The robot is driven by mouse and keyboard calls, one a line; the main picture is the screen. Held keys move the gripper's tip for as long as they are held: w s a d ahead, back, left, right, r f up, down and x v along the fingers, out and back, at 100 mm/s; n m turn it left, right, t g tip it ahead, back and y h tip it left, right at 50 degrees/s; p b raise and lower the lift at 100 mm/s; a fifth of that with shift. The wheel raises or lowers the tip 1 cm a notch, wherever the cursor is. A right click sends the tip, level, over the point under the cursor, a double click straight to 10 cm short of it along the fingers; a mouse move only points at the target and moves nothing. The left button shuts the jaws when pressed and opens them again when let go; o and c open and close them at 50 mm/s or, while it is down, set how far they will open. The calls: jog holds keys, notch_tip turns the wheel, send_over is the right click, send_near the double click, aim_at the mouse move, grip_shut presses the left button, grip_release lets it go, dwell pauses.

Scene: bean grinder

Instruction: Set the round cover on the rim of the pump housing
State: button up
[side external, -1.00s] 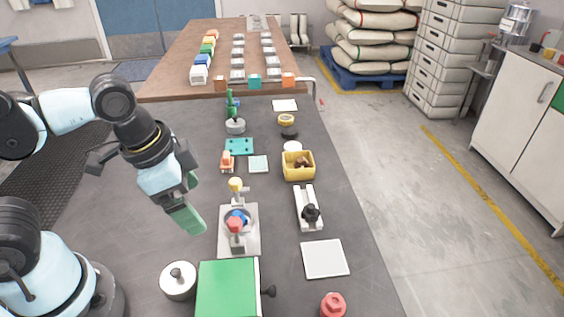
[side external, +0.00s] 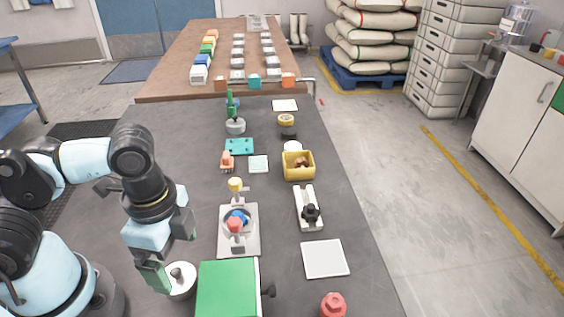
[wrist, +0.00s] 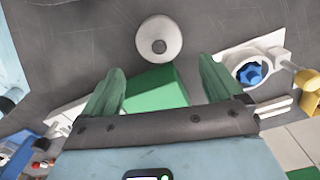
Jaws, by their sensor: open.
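The round cover (side external: 184,283) is a pale disc with a dark central knob, lying on the dark table left of the green box; it also shows in the wrist view (wrist: 147,47). The pump housing (side external: 225,221) is a grey round-walled part on a light plate, with a blue rotor inside; it also shows in the wrist view (wrist: 230,63). My gripper (side external: 155,279) is open with green fingers and overlaps the cover's left edge in the side view. In the wrist view my gripper (wrist: 160,75) is empty, and the cover appears beyond the fingertips, apart from them.
The green box (side external: 228,287) stands right of the cover. A yellow-topped post (side external: 236,185) and a red-topped part (side external: 235,226) stand by the housing. A white square plate (side external: 325,259), a grey fixture (side external: 305,205) and a yellow bin (side external: 298,166) are farther right.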

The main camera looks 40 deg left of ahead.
aim_at(176, 271)
jog(key=shift+s+a+f, duration=0.1)
jog(key=shift+a+f, duration=0.15)
jog(key=shift+f, duration=0.7)
jog(key=shift+s+a+f, duration=0.1)
jog(key=shift+a+f, duration=0.15)
jog(key=shift+f, duration=1.7)
jog(key=c, duration=1.2)
jog(key=shift+o, duration=0.2)
jog(key=shift+r, duration=0.25)
